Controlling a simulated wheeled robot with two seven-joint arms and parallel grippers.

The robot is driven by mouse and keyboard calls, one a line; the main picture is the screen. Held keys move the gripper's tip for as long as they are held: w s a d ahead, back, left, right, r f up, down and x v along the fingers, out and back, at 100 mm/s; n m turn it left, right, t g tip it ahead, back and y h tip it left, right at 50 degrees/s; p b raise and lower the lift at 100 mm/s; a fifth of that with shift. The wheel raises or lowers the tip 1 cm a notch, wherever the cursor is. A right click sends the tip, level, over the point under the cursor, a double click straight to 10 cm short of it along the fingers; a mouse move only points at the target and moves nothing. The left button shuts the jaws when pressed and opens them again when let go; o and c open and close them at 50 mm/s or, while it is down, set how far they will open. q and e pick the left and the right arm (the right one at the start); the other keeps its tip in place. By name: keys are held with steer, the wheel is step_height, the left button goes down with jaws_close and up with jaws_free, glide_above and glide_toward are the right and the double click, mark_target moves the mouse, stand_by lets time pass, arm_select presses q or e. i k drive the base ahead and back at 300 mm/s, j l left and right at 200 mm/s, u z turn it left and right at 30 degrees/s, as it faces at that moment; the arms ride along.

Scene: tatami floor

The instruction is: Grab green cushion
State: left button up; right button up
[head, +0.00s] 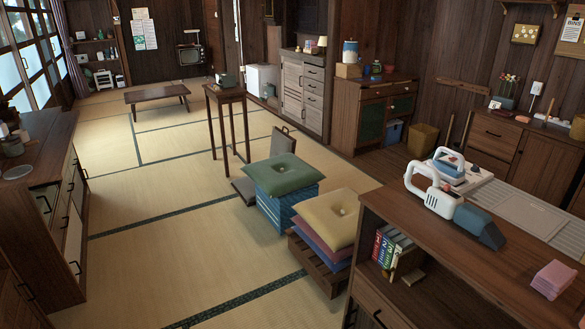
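A brown wooden counter (470,265) with a white handheld vacuum (440,203) stands at the front right. A tall narrow table (227,93) and a legless chair (283,140) stand behind the green cushion. Open tatami (170,215) lies left of it, up to a dark cabinet (30,215).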

mark_target(283, 174)
steer(key=i+j+z, duration=0.3)
steer(key=i+j, duration=0.3)
steer(key=i, duration=0.45)
steer(key=i+j+z, duration=0.3)
steer(key=i+j, duration=0.6)
steer(key=i+j+z, duration=0.3)
steer(key=i+j, duration=0.6)
steer(key=j, duration=0.15)
